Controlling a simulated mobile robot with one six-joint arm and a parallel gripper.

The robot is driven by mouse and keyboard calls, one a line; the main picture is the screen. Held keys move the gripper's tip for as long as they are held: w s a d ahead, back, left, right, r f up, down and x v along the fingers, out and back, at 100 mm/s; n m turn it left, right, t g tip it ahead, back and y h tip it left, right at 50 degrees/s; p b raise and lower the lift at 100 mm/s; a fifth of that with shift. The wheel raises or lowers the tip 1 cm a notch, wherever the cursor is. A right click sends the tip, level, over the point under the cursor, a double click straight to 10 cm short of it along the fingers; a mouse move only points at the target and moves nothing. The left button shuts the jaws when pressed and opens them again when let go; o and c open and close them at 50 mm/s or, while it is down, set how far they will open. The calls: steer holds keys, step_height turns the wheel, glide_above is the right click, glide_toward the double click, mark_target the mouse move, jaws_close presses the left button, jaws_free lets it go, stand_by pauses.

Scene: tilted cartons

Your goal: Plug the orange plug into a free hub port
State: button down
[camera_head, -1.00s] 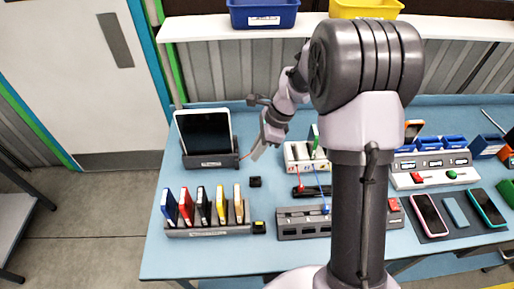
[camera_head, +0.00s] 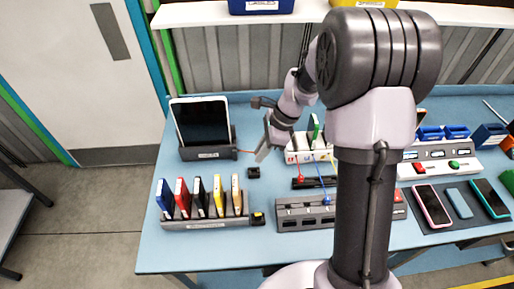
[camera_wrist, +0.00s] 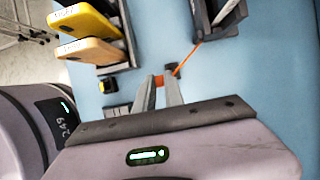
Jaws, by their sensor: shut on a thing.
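My gripper (camera_wrist: 160,88) is shut on the orange plug (camera_wrist: 159,80), which shows as a small orange patch between the fingertips in the wrist view. An orange cable (camera_wrist: 186,58) runs up toward the dark tablet stand. In the head view my gripper (camera_head: 264,154) is above the table, right of the tablet stand; the plug is too small to make out there. A grey slotted block (camera_head: 306,224) and a slim black bar (camera_head: 308,183) lie to its lower right, with red and blue cables. I cannot tell which is the hub, or which ports are free.
A tablet (camera_head: 201,122) leans in its stand at left. A rack (camera_head: 207,223) of coloured upright cartons stands in front of it. Small black blocks (camera_head: 253,172) lie between. A white strip (camera_head: 298,156) is behind the black bar. My arm hides the table's middle right.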

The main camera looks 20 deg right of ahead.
steer(key=s+d, duration=0.2)
steer(key=s, duration=0.5)
steer(key=s+d+b, duration=0.1)
steer(key=s+d, duration=0.2)
steer(key=s, duration=0.4)
stand_by(0.5)
stand_by(0.4)
steer(key=shift+f+b, duration=2.35)
steer(key=shift+f, duration=0.15)
steer(key=shift+f+b, duration=0.55)
steer(key=shift+f, duration=0.1)
steer(key=c, duration=0.9)
jaws_free()
steer(key=shift+c, duration=0.2)
step_height(320, 180, up, 7)
steer(key=p, duration=0.6)
